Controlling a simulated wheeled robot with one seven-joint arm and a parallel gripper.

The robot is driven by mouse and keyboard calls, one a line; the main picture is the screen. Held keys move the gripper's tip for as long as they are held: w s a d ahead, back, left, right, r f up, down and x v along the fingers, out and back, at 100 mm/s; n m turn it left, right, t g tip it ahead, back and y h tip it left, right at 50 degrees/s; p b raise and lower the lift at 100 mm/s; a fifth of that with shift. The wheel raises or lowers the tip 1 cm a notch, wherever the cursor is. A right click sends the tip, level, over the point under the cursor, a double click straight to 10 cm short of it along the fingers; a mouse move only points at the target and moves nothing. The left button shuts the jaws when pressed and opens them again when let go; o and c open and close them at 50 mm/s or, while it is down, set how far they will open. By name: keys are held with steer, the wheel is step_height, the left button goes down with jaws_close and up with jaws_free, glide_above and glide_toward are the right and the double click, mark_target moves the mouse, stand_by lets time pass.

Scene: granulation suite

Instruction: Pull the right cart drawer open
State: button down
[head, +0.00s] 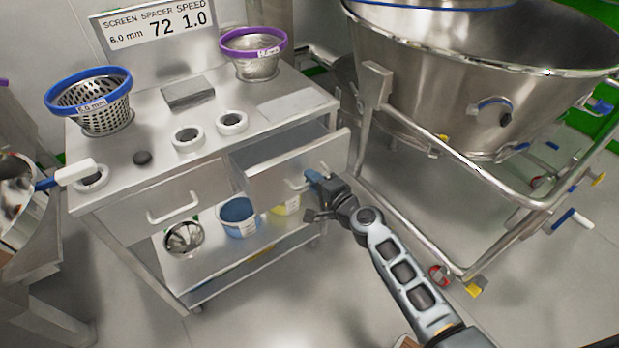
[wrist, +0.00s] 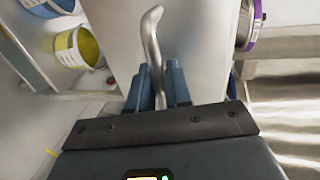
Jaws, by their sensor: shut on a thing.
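The right cart drawer (head: 262,183) stands partly out of the cart, with its inside showing behind the front panel. Its curved metal handle (head: 297,182) is on the drawer front. My gripper (head: 314,182) is shut on that handle. In the wrist view the handle (wrist: 153,40) passes between the two blue fingers of my gripper (wrist: 161,88). The left drawer (head: 150,200) is closed, with its own handle (head: 173,208). The inside of the right drawer is only partly seen.
The cart top (head: 160,165) holds a blue-rimmed screen (head: 100,112), a purple-rimmed screen (head: 255,65) and white rings (head: 188,138). Blue (head: 238,216) and yellow (head: 286,205) containers stand on the shelf below. A large steel bowl (head: 440,80) on a tube frame (head: 470,185) stands close right.

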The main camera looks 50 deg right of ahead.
steer(key=f+b+v, duration=0.1)
steer(key=b+v, duration=0.1)
steer(key=v, duration=0.5)
steer(key=f+b+v, duration=0.2)
steer(key=v, duration=0.6)
steer(key=shift+s+a+b, duration=0.2)
steer(key=shift+s+b, duration=0.1)
steer(key=shift+s, duration=0.2)
steer(key=c, duration=1.3)
jaws_free()
steer(key=shift+o, duration=0.2)
steer(key=b+v, duration=0.2)
steer(key=v, duration=0.5)
steer(key=shift+s+a, duration=0.15)
steer(key=shift+s, duration=0.2)
